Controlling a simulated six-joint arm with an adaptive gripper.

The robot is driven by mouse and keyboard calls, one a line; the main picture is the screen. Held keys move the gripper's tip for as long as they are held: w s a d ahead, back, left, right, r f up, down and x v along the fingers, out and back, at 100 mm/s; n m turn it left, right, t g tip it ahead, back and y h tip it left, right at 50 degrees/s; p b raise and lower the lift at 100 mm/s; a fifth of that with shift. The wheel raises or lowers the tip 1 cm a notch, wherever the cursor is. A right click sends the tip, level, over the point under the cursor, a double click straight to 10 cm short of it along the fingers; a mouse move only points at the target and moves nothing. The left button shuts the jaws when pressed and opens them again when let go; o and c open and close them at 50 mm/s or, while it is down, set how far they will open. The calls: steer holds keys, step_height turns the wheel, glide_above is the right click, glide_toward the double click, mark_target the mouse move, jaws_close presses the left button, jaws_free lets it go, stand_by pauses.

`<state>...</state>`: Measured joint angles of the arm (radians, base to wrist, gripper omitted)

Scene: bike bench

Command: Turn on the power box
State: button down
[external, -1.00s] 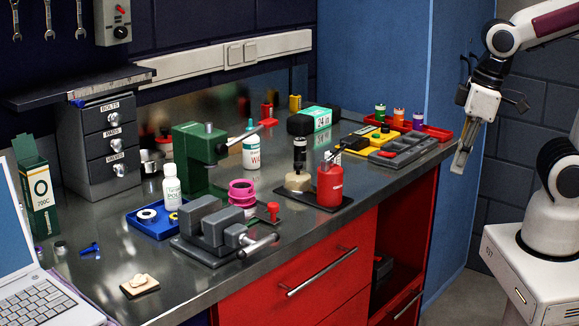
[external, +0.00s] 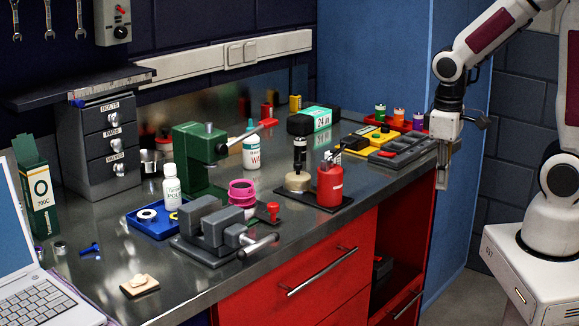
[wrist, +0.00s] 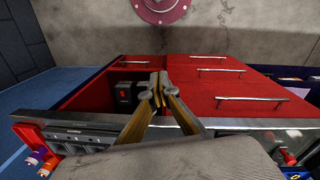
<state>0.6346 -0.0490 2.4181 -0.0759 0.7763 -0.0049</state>
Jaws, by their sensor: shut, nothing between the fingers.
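A grey box with a red switch and a round knob, which looks like the power box (external: 113,22), hangs on the dark wall at the top left of the external view. The switch is too small there to tell its position. My gripper (external: 442,182) is far from it, at the right end of the bench, pointing down beside the bench edge. In the wrist view my gripper (wrist: 158,84) has its fingers together and empty, in front of the red cabinet (wrist: 235,95). The wall box does not show in the wrist view.
The bench holds a green press (external: 199,155), a grey vise (external: 218,226), a red can (external: 330,186), bottles and trays. A grey divided tray (external: 402,150) lies near my gripper. An open cabinet bay with dark boxes (wrist: 124,94) is below the bench top.

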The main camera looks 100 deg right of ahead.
steer(key=s+d+f+m, duration=0.1)
steer(key=s+d+f, duration=0.3)
steer(key=d+f, duration=0.6)
steer(key=s+d+f+m, duration=0.2)
steer(key=s+d+f, duration=0.2)
steer(key=d+f, duration=0.5)
steer(key=s+d+f+t+h, duration=0.1)
steer(key=s+f+t, duration=0.15)
steer(key=f, duration=0.95)
steer(key=s+d+f+t+h, duration=0.1)
steer(key=s+d+f, duration=0.15)
steer(key=f, duration=0.95)
steer(key=w+d+t+h, duration=0.2)
steer(key=w, duration=0.1)
steer(key=w+d+t+h, duration=0.2)
steer(key=shift+d+r, duration=0.1)
steer(key=shift+r, duration=0.15)
steer(key=w+d+r+t+h, duration=0.2)
steer(key=d+r+h, duration=0.1)
steer(key=r, duration=0.4)
steer(key=shift+w+d+r+n+t, duration=0.3)
steer(key=shift+w+d+r+t, duration=0.1)
steer(key=shift+d, duration=0.45)
